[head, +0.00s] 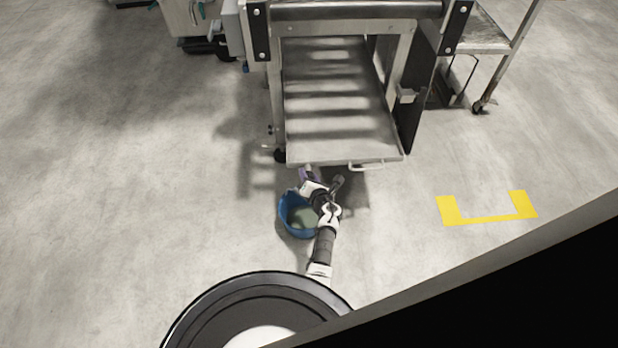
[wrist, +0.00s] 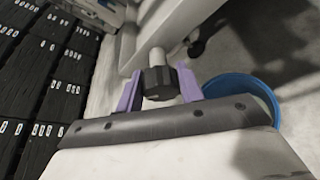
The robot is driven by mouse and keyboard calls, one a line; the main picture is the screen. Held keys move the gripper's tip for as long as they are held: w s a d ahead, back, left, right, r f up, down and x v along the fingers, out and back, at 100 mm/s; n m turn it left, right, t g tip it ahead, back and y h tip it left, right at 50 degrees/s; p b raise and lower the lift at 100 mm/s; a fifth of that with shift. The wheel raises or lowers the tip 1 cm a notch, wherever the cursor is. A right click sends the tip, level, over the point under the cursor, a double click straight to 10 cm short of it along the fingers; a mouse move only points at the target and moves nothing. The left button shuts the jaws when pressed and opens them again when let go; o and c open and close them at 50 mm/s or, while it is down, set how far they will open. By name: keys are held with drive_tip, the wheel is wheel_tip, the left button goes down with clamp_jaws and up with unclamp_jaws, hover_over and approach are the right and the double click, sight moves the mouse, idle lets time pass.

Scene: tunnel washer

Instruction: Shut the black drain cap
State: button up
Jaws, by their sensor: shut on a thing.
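The black drain cap (wrist: 159,82) is a ribbed round knob on the end of a short pale pipe (wrist: 156,57), in the middle of the wrist view. My gripper (wrist: 160,90) has its two purple fingers on either side of the cap, shut on it. In the head view my gripper (head: 308,176) is at the front lower edge of the steel machine, just above the blue bucket. The cap is hidden there by my arm and the machine's edge. I cannot tell from the pictures how far the cap is turned.
A blue bucket (head: 284,221) with greenish liquid stands on the floor under my wrist; it also shows in the wrist view (wrist: 262,89). The steel tray (head: 340,143) with a front handle is just beyond. Yellow floor marks (head: 487,219) lie at right on open floor.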

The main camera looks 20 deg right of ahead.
drive_tip(key=m+t+y+b, duration=0.1)
drive_tip(key=m, duration=0.1)
drive_tip(key=m+y+b, duration=0.1)
drive_tip(key=m+b, duration=0.1)
drive_tip(key=shift+f+t, duration=0.3)
drive_tip(key=shift+t, duration=0.1)
drive_tip(key=m+t+b, duration=0.1)
drive_tip(key=m+b, duration=0.1)
drive_tip(key=shift+m, duration=0.3)
drive_tip(key=shift+m+t+b, duration=0.4)
drive_tip(key=shift+m+b, duration=0.15)
drive_tip(key=shift+m, duration=0.25)
drive_tip(key=shift+r+y, duration=0.1)
drive_tip(key=shift+y, duration=0.3)
drive_tip(key=o, duration=1)
drive_tip(key=shift+s, duration=0.1)
